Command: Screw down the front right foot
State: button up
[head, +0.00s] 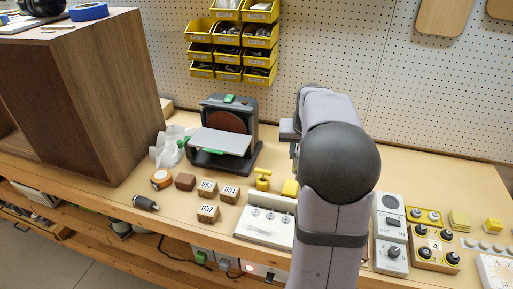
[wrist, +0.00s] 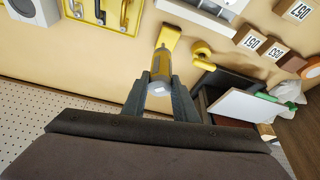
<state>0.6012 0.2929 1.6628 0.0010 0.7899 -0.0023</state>
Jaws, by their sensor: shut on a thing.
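In the wrist view my gripper (wrist: 160,96) is shut on a grey and yellow tool (wrist: 159,66), with one finger on each side of its body. The tool's far end meets a yellow block (wrist: 169,38), which looks like a holder; I cannot tell whether the tool is still seated in it. In the head view the yellow block (head: 290,188) shows beside my arm, which hides the gripper and the tool. A large brown wooden cabinet (head: 95,95) stands at the left of the bench. I cannot make out its front right foot.
A sander (head: 222,142) stands at the back. Numbered wooden blocks (head: 207,213), a white panel (head: 262,226) and a small yellow stand (head: 262,180) lie between cabinet and arm. Yellow bins (head: 231,45) hang behind.

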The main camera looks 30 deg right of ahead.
jog(key=s+d+r+m+g+h+p, duration=0.15)
jog(key=s+d+m+p, duration=0.55)
jog(key=s+d, duration=1.2)
jog(key=s+d+m+g+p, duration=0.1)
jog(key=s+d+m+p, duration=0.1)
jog(key=s, duration=1)
jog(key=s+d+m+g+p, duration=0.1)
jog(key=s+d+p, duration=0.3)
jog(key=s, duration=0.9)
jog(key=shift+d+r+m+p, duration=0.25)
jog(key=shift+r+m+p, duration=0.05)
jog(key=shift+m+p, duration=0.35)
jog(key=shift+f+h, duration=0.2)
jog(key=shift+h, duration=0.05)
jog(key=shift+f+b, duration=1.75)
jog(key=shift+f, duration=0.55)
jog(key=shift+a, duration=0.15)
